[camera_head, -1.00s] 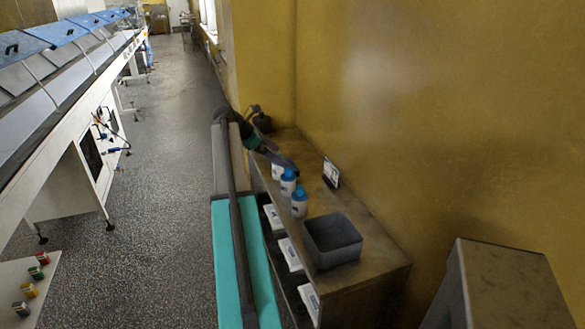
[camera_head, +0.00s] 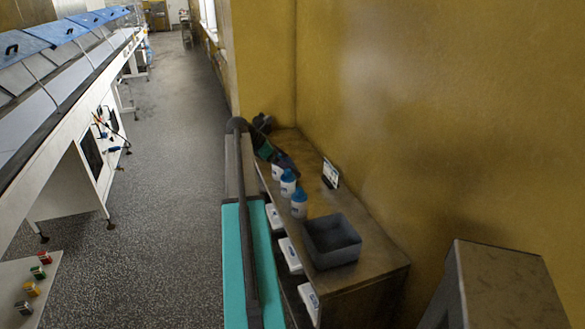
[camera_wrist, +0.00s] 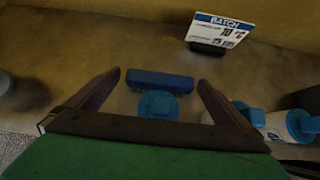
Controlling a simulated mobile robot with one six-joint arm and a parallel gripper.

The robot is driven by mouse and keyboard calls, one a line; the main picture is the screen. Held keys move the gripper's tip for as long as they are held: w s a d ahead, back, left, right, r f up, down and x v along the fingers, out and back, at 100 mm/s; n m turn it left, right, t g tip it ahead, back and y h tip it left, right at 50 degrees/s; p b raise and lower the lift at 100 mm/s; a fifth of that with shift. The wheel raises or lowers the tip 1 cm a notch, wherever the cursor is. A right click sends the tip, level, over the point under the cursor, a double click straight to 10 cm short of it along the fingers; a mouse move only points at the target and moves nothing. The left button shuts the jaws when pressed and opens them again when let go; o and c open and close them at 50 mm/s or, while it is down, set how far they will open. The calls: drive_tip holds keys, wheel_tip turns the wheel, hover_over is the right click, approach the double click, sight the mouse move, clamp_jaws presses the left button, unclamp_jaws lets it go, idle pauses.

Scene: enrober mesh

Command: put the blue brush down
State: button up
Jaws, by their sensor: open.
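The blue brush (camera_wrist: 160,79) shows in the wrist view as a blue bar with a round blue part on its near side. It appears to lie on the brown counter top (camera_wrist: 245,80). My gripper (camera_wrist: 160,76) is open around it, one finger on each side, with a gap between the brush and each finger. In the head view my gripper (camera_head: 286,164) is low over the far part of the counter (camera_head: 372,258), beside the bottles. The brush cannot be made out there.
White bottles with blue caps (camera_head: 299,203) stand close to my gripper; one shows beside the right finger (camera_wrist: 280,124). A batch sign (camera_wrist: 221,30) stands behind the brush. A grey bin (camera_head: 333,241) sits at the counter's near end. A yellow wall (camera_head: 420,120) bounds the right.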

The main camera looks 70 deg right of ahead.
sight(292, 164)
drive_tip(key=shift+x, duration=1.2)
drive_tip(key=shift+c, duration=0.4)
drive_tip(key=c, duration=1)
drive_tip(key=shift+o, duration=0.2)
drive_tip(key=shift+r, duration=0.15)
drive_tip(key=shift+r+b, duration=0.9)
drive_tip(key=shift+r, duration=3.95)
